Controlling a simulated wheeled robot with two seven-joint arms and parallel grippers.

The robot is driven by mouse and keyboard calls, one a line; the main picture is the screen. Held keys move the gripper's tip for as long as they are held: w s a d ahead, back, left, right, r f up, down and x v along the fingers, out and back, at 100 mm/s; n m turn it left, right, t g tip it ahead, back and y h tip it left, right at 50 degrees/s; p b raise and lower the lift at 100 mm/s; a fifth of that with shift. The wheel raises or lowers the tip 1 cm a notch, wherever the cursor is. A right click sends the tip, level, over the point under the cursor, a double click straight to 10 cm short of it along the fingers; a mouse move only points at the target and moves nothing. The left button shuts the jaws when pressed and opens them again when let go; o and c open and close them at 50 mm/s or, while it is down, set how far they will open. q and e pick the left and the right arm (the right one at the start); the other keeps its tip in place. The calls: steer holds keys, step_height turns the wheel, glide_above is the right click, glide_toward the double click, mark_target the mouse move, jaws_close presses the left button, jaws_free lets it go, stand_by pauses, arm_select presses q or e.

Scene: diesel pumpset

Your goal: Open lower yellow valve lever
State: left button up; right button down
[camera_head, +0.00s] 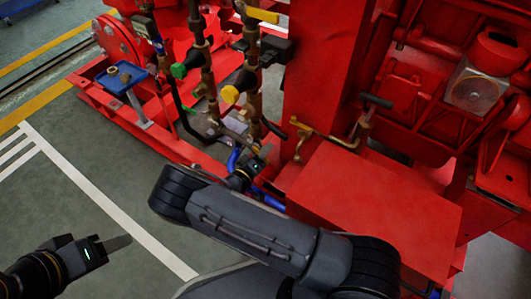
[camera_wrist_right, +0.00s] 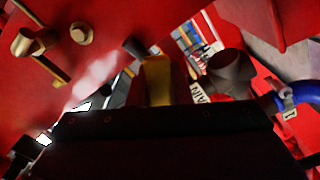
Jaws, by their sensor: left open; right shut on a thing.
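My right gripper (camera_head: 261,156) reaches in from the lower right to the foot of the piping beside the red frame. In the right wrist view a yellow piece (camera_wrist_right: 157,80), which looks like the lower yellow valve lever, stands at the jaws, and the gripper is shut on it. Most of the lever is hidden behind the dark gripper body, so its angle cannot be told. In the head view I cannot make it out at the gripper. An upper yellow lever (camera_head: 262,15) sits higher on the pipes. My left gripper (camera_head: 118,244) is open and empty at the lower left, away from the pipes.
A yellow knob (camera_head: 231,94) and a green knob (camera_head: 178,71) sit on the pipes above my right gripper. A red box-like cover (camera_head: 370,205) lies right of it. A blue tray (camera_head: 121,77) stands at the left. The grey floor (camera_head: 75,195) at the left is clear.

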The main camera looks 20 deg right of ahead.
steer(key=shift+w+a+f+m, duration=0.15)
steer(key=shift+f+m, duration=0.15)
steer(key=shift+m, duration=0.2)
steer(key=shift+b, duration=0.3)
steer(key=c, duration=1.3)
jaws_free()
steer(key=shift+p+v, duration=1.1)
steer(key=shift+v, duration=2.85)
steer(key=shift+c, duration=0.5)
